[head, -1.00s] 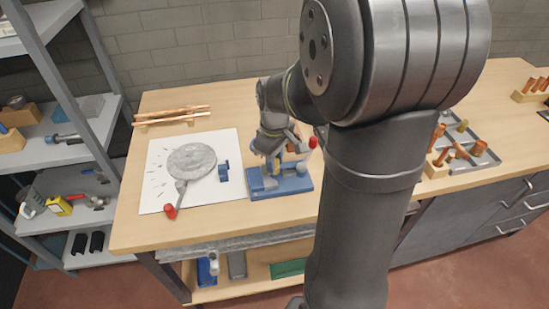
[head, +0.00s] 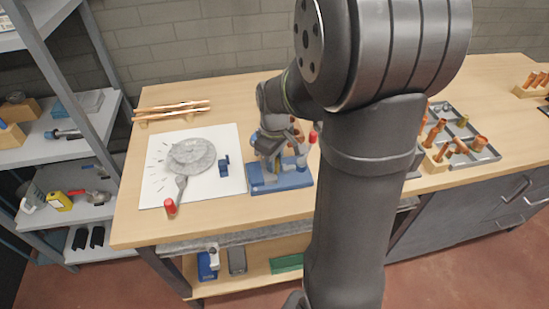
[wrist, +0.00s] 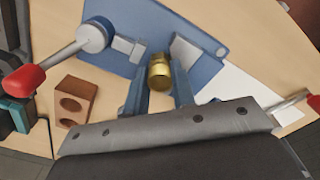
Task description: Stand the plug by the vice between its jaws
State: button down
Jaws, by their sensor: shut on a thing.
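The plug (wrist: 160,72) is a short brass cylinder, held between the two blue-grey fingers of my gripper (wrist: 160,82) in the wrist view. The blue vice (wrist: 205,22) lies beyond it, with a pale jaw block (wrist: 128,47) on the left and another (wrist: 186,52) on the right. The plug appears in or over the gap between them, nearer my side; its height above the base cannot be told.
The vice's red-handled lever (wrist: 22,80) reaches left beside a brown block with two holes (wrist: 75,100). A white sheet (head: 155,190) with a grey round piece (head: 192,156) lies left of the vice. A tray of copper fittings (head: 485,155) stands right.

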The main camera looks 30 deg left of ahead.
jog(key=shift+f, duration=0.3)
jog(key=c, duration=1.1)
grip_release()
notch_tip(320, 180, up, 18)
jog(key=shift+f, duration=0.25)
notch_tip(320, 180, down, 18)
jog(key=shift+r, duration=0.45)
